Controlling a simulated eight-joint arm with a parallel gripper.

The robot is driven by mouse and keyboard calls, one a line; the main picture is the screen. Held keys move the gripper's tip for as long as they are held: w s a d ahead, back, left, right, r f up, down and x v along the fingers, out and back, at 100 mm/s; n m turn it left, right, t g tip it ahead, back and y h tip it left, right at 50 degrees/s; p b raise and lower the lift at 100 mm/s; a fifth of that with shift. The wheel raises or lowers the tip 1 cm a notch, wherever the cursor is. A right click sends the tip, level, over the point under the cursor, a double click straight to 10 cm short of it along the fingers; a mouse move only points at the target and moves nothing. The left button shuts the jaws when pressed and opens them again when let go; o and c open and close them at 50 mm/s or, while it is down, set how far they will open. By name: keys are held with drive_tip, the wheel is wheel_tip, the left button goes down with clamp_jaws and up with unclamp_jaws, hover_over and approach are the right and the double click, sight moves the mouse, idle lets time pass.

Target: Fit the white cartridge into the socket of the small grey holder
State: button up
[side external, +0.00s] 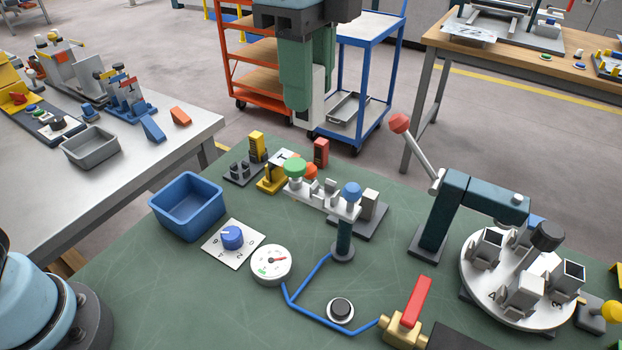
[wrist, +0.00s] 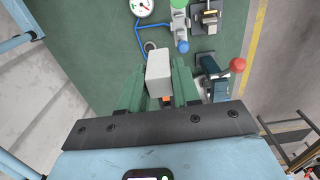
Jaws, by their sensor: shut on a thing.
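My gripper (side external: 308,100) hangs high above the back of the green bench in the side view, its green fingers pointing down. It is shut on the white cartridge (wrist: 158,68), a pale block between the fingers in the wrist view. The cartridge also shows partly behind a finger in the side view (side external: 319,96) and is clear of everything below. Small grey box-shaped holders, one with a dark opening (side external: 572,270), stand on a white round plate at the right. A grey block (side external: 370,205) on a dark base stands mid-bench. I cannot tell which is the task's holder.
A lever with a red knob (side external: 399,123) rises right of my gripper. A blue bin (side external: 187,205), dial (side external: 232,237), gauge (side external: 271,265), green-knobbed clamp (side external: 295,168) and red-handled valve (side external: 408,310) stand on the bench. Bare green surface lies between them.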

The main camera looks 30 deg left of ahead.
drive_tip(key=w+a, duration=0.5)
drive_tip(key=a, duration=0.7)
drive_tip(key=w+a, duration=0.6)
drive_tip(key=a, duration=0.7)
drive_tip(key=f, duration=2.5)
drive_tip(key=shift+s+d+f, duration=0.2)
drive_tip(key=shift+d+f, duration=0.05)
drive_tip(key=shift+f, duration=0.05)
drive_tip(key=shift+f, duration=0.7)
drive_tip(key=o, duration=1.3)
drive_tip(key=shift+r, duration=0.1)
drive_tip(key=shift+r, duration=4.45)
